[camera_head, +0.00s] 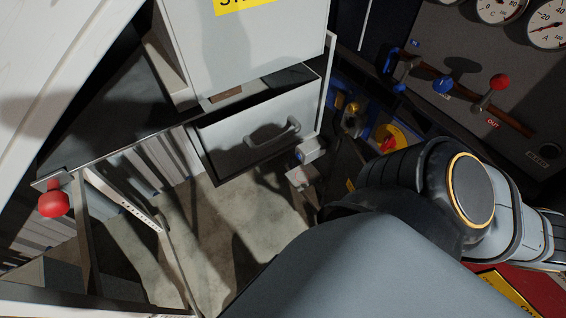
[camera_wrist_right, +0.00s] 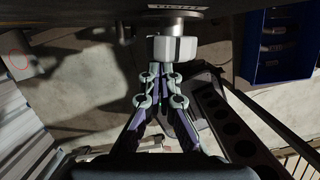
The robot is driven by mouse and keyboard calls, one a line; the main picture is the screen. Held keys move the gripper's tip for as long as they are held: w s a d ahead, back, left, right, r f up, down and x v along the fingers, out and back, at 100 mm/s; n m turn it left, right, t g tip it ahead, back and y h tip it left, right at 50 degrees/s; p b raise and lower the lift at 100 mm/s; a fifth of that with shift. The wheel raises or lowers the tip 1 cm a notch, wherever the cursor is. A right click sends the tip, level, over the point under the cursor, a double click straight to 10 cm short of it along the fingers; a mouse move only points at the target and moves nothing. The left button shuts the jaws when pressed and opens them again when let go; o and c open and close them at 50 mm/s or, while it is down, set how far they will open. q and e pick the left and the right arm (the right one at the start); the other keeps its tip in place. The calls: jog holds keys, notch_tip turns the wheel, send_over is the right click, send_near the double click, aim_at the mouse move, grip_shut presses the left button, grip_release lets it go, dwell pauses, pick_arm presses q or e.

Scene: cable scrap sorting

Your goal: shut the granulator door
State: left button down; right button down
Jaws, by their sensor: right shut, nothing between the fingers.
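In the head view a grey front panel with a bar handle (camera_head: 272,133) sits below a pale cabinet face (camera_head: 252,55) with a partly cut-off yellow sign. A dark gap shows above the panel. I cannot tell for sure which panel is the granulator door. In the right wrist view my right gripper (camera_wrist_right: 160,75) is shut and empty, its fingertips close to a pale faceted block (camera_wrist_right: 175,49) under a dark disc. I cannot tell whether they touch. My right arm hides the lower middle of the head view. My left gripper is not in view.
A control panel with gauges (camera_head: 501,8), a red-knobbed lever (camera_head: 499,83) and a blue knob (camera_head: 442,85) stands at upper right. A red ball knob (camera_head: 53,203) is at left. A blue bin (camera_wrist_right: 275,45) shows in the wrist view. Bare floor (camera_head: 215,240) lies below the panel.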

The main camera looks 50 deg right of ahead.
jog(key=s+d, duration=0.3)
jog(key=d, duration=0.2)
jog(key=shift+s+d, duration=0.35)
jog(key=shift+d, duration=0.05)
jog(key=shift+a, duration=0.1)
jog(key=shift+w+a, duration=0.25)
jog(key=shift+a, duration=0.1)
jog(key=w+a+m, duration=0.3)
jog(key=w+a, duration=0.7)
jog(key=w, duration=0.2)
jog(key=w+a+m+g+y, duration=0.1)
jog(key=w+a+m, duration=0.2)
jog(key=w+a, duration=0.8)
jog(key=shift+w+m, duration=0.4)
jog(key=shift+w, duration=0.85)
